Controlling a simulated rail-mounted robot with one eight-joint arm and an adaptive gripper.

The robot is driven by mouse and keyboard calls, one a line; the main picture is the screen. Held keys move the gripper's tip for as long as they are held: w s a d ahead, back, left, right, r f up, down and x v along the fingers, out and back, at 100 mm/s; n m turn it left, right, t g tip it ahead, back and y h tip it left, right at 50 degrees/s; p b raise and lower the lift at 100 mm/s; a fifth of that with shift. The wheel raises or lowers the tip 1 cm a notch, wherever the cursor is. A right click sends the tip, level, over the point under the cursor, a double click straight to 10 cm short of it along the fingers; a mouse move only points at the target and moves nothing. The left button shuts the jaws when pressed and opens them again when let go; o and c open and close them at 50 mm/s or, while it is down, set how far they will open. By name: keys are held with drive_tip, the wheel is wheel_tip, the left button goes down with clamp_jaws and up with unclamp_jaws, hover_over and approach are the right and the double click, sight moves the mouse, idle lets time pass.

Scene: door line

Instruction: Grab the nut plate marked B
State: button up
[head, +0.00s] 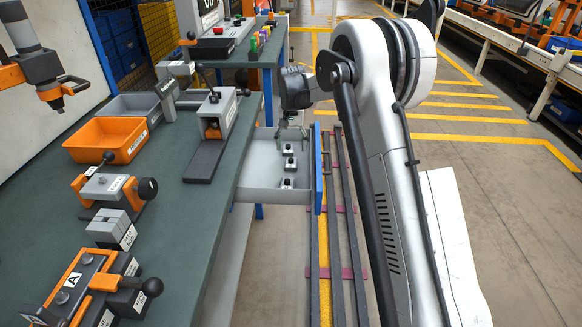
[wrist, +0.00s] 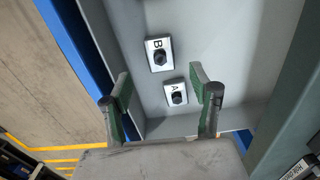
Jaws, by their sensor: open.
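An open grey drawer (head: 262,172) with a blue front (head: 319,170) holds three small nut plates, pale blocks with dark knobs, in a row (head: 289,164). Their letters are too small to read in the head view. In the wrist view the nut plate marked B (wrist: 159,54) lies flat on the drawer floor, beyond the plate marked A (wrist: 175,93). My gripper (head: 291,132) is over the far end of the drawer. In the wrist view its fingers (wrist: 160,88) are open and empty, with plate A showing between them and plate B past the fingertips.
The green-topped workbench (head: 185,225) stands left of the drawer, carrying clamps, fixtures, an orange bin (head: 107,139) and a grey bin (head: 133,106). The drawer walls and blue front stand close around the plates. Rails (head: 340,230) run along the floor at right.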

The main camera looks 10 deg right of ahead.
sight(291, 159)
drive_tip(key=shift+f+b, duration=0.95)
drive_tip(key=shift+f, duration=2.55)
clamp_jaws()
drive_tip(key=shift+r, duration=0.1)
